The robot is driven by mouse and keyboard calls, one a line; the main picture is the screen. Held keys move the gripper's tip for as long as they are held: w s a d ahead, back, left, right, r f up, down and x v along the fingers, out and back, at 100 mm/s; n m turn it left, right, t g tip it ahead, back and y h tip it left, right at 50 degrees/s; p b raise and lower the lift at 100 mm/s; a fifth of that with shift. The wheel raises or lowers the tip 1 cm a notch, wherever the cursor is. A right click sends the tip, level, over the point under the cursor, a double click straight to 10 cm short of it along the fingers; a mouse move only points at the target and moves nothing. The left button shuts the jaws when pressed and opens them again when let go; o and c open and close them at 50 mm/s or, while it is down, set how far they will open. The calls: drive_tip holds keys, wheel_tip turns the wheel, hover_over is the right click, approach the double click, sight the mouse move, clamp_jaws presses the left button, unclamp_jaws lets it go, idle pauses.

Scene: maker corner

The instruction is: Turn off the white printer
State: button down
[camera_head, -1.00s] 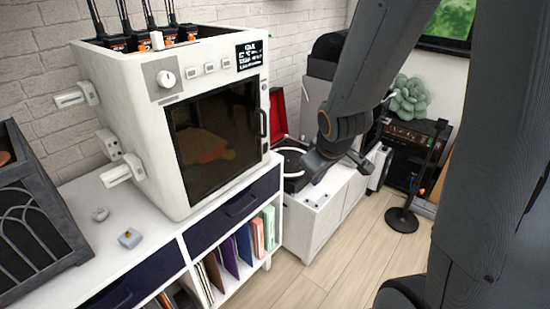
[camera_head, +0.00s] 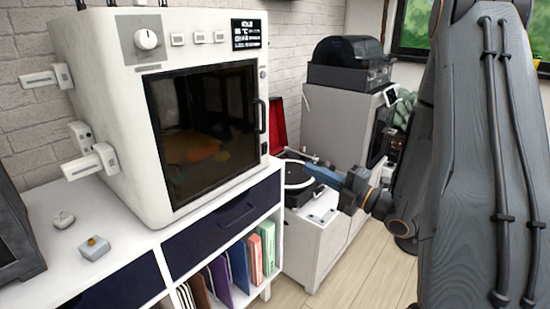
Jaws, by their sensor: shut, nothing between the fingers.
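The white printer (camera_head: 105,130) is a large boxy machine on the white shelf unit at left. Its front has a dark glass door (camera_head: 205,130) with a black handle at the right. Above the door are a round knob (camera_head: 147,39), a row of small buttons (camera_head: 199,38) and a small black display (camera_head: 248,34) showing white text. My gripper (camera_head: 318,172) is to the right of the printer, apart from it, in front of the record player. It is shut and holds nothing.
A record player (camera_head: 297,185) with a red lid (camera_head: 278,127) sits on a low white cabinet (camera_head: 305,240). Behind it stands a grey-white machine with a black top (camera_head: 345,65). Two small objects (camera_head: 94,248) lie on the shelf top at left. Open floor (camera_head: 375,270) lies at right.

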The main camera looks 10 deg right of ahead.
sight(267, 146)
drive_tip(key=shift+a, duration=0.1)
drive_tip(key=p+x, duration=0.1)
drive_tip(key=x, duration=1.3)
drive_tip(key=shift+r+p, duration=0.1)
drive_tip(key=shift+p, duration=0.3)
